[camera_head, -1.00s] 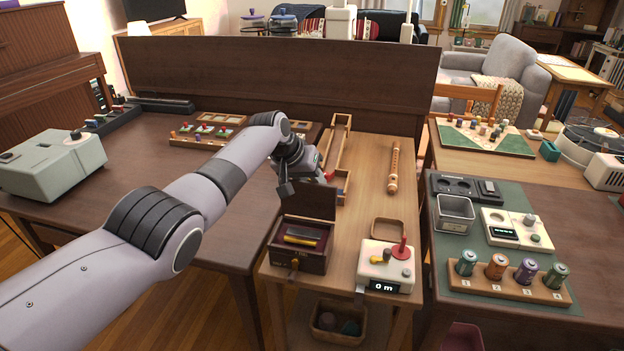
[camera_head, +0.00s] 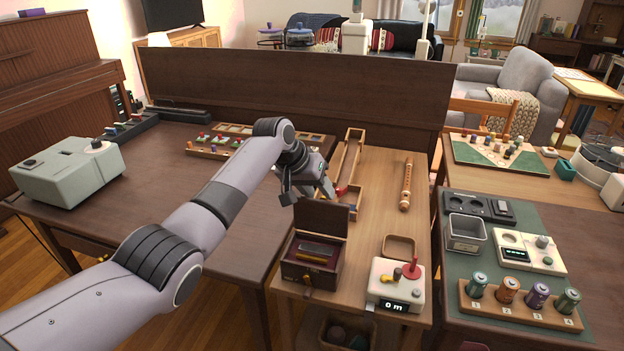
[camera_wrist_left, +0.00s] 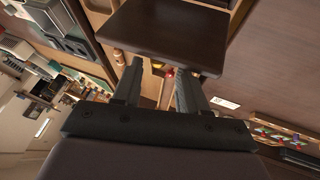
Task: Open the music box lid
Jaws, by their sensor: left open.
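The music box (camera_head: 310,266) is a dark wooden box on the front left of the light wood table. Its lid (camera_head: 321,218) stands raised, roughly upright, at the box's back edge. A gold bar-shaped part and a dark red lining show inside. My left gripper (camera_head: 318,196) is open, above and behind the raised lid. In the left wrist view the open fingers (camera_wrist_left: 155,92) point toward a dark panel (camera_wrist_left: 165,38), which looks like the lid. Contact between fingers and lid cannot be told. My right gripper is not in view.
A white device (camera_head: 396,284) with a red knob stands right of the box, with a small wooden tray (camera_head: 399,246) behind it. A long wooden tray (camera_head: 347,170) and a wooden flute (camera_head: 406,185) lie further back. The left table has bare room.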

